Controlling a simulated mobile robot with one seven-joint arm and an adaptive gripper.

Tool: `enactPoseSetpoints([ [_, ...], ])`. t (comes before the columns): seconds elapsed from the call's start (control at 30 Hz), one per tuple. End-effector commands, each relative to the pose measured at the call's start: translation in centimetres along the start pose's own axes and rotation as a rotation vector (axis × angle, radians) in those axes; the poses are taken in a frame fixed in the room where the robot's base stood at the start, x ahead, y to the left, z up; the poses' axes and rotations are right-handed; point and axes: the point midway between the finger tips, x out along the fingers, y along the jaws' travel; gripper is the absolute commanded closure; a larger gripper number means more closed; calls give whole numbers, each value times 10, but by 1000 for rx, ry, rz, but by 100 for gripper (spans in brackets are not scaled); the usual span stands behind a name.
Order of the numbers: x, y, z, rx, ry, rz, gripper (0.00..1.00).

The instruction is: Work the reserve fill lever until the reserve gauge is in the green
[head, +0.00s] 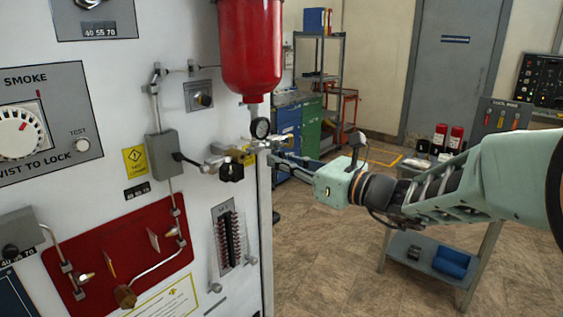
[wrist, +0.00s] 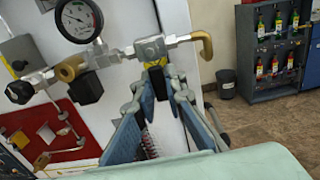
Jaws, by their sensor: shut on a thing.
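The reserve gauge (wrist: 80,18) is a round white dial with a dark rim at the upper left of the wrist view. It also shows small in the head view (head: 260,128), under the red tank. Its needle is too small to place surely against the coloured marks. My gripper (wrist: 157,84) is at the valve fittings, below and right of the gauge, and its blue-padded fingers are closed on the reserve fill lever (wrist: 157,78). Only a dark and yellow bit of the lever shows between the fingertips. In the head view my gripper (head: 280,157) reaches left to the panel.
The red tank (head: 250,45) hangs above the fittings. A brass fitting (wrist: 70,68) with black knobs sits left of my fingers, and a brass elbow (wrist: 206,44) right of them. The white panel (head: 120,95) stands close on the left. Open floor (head: 320,240) lies right.

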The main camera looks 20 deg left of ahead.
Motion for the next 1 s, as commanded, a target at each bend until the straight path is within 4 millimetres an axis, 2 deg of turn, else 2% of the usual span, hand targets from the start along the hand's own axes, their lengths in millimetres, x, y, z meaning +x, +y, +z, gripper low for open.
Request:
enactPoseSetpoints([
  [0.43, 0, -10, -5, -253, -1, -1, 100],
  [0.7, 0, -17, -1, -447, 0, -1, 100],
  [1.0, 0, -21, 3, -582, 1, 0, 100],
])
